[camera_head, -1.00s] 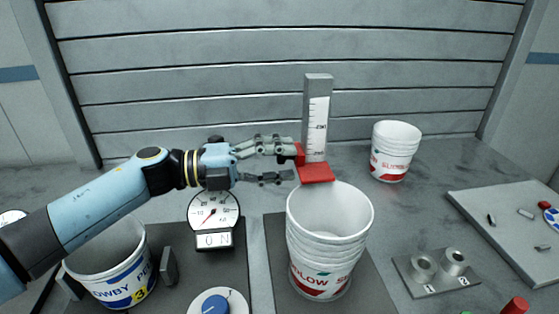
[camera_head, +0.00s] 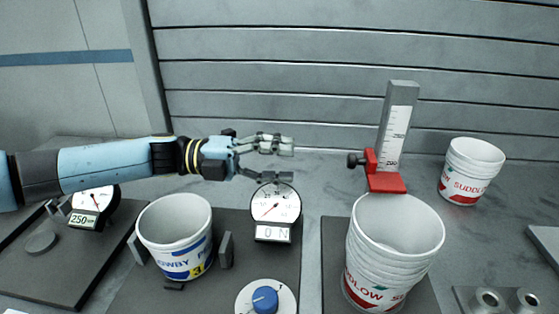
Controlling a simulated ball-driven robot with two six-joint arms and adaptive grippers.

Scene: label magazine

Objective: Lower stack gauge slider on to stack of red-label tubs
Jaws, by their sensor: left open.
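The stack gauge's grey post (camera_head: 398,120) with a white scale stands behind the stack of red-label tubs (camera_head: 380,280). Its red slider (camera_head: 387,182) sits low on the post, its flat plate at the far rim of the top tub; I cannot tell whether it touches. A dark knob (camera_head: 354,160) sticks out on the slider's left. My left gripper (camera_head: 293,162) is open and empty, left of the knob and apart from it, above the dial gauge. My right gripper is not in view.
A blue-label tub (camera_head: 174,226) stands between grey brackets at left. Another red-label stack (camera_head: 472,170) stands at back right. A second dial (camera_head: 95,200) is far left.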

